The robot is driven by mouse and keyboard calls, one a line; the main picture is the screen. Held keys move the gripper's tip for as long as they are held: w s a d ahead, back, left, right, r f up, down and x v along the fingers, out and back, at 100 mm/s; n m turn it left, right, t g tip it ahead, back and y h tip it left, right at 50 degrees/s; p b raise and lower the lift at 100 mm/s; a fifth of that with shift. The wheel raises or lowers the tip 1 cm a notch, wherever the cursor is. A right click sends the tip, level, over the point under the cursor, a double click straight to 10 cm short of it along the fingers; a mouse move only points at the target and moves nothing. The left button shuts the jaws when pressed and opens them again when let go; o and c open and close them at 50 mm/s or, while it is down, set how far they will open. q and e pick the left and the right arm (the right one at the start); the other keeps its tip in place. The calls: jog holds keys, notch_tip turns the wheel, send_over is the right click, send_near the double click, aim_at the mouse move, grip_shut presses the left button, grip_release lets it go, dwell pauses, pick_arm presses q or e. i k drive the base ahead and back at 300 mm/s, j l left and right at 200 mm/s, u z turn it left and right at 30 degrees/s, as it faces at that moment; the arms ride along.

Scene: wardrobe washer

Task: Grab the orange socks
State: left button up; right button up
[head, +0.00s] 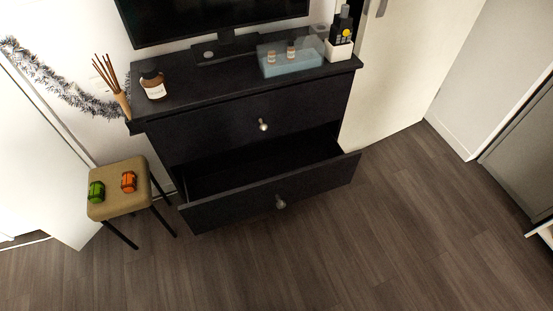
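The orange socks (129,181), a small rolled bundle, lie on the tan seat of a stool (122,204) at the left of the head view. A green bundle (97,191) that looks like another pair of socks lies to their left, a little apart. Neither of my grippers shows in the head view.
A black dresser (208,143) stands right of the stool, its lower drawer (320,188) pulled open and looking empty. The wooden floor (330,260) in front is clear.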

aim_at(129, 185)
jog(key=u, duration=1.3)
jog(key=i+j+z, duration=0.2)
jog(key=z, duration=0.3)
jog(key=i+j+z, duration=0.1)
jog(key=j+z, duration=0.35)
jog(key=l, duration=0.1)
